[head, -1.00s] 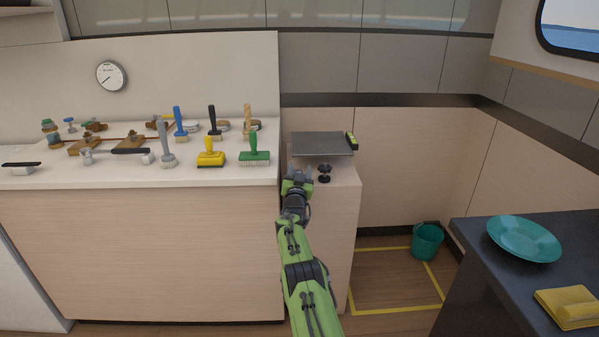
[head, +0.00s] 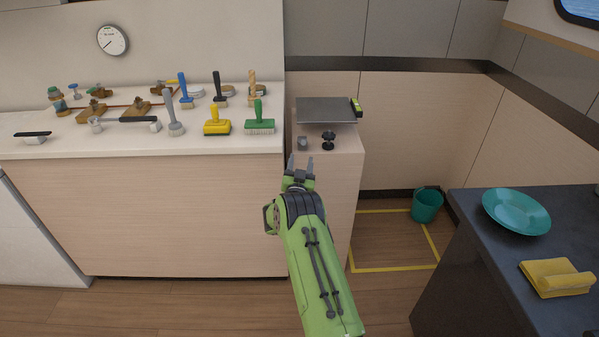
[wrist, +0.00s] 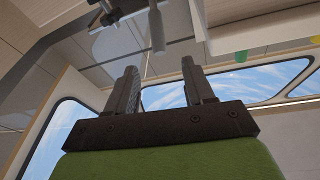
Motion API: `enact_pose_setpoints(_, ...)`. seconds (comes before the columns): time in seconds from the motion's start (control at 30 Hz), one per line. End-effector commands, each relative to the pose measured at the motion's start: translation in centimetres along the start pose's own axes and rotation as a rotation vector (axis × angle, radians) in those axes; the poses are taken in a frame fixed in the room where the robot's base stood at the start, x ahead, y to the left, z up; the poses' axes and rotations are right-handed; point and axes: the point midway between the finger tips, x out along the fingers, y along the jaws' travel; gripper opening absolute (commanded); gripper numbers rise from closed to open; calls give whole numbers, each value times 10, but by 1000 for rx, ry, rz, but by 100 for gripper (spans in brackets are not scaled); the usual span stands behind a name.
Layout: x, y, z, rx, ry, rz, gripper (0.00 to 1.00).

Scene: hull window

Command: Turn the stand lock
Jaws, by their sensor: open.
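A flat grey plate (head: 326,109) lies on a wooden pedestal (head: 330,185) to the right of the long counter. In front of it stands a black double knob (head: 328,140), which may be the stand lock. A small grey block (head: 302,143) sits to its left. My gripper (head: 300,164) is open and empty, pointing up in front of the pedestal's left side, below the knob and apart from it. In the wrist view its two fingers (wrist: 163,88) stand apart with nothing between them. A grey rod end (wrist: 157,30) shows above them.
The counter (head: 120,220) on the left holds brushes and other tools, including a green brush (head: 259,122). A teal bucket (head: 427,205) stands on the floor. A dark table (head: 470,215) with a teal plate (head: 516,211) and yellow cloth (head: 556,278) is at right.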

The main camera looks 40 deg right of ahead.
Motion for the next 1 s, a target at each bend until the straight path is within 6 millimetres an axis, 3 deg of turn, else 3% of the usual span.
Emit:
enact_pose_setpoints(0.1,-23,0,2,2,-5,-1,53)
enact_pose_setpoints(0.3,-42,2,2,2,-1,5,53)
enact_pose_setpoints(0.9,-45,1,0,-1,1,2,53)
enact_pose_setpoints(1.0,-43,-3,-8,1,-2,7,53)
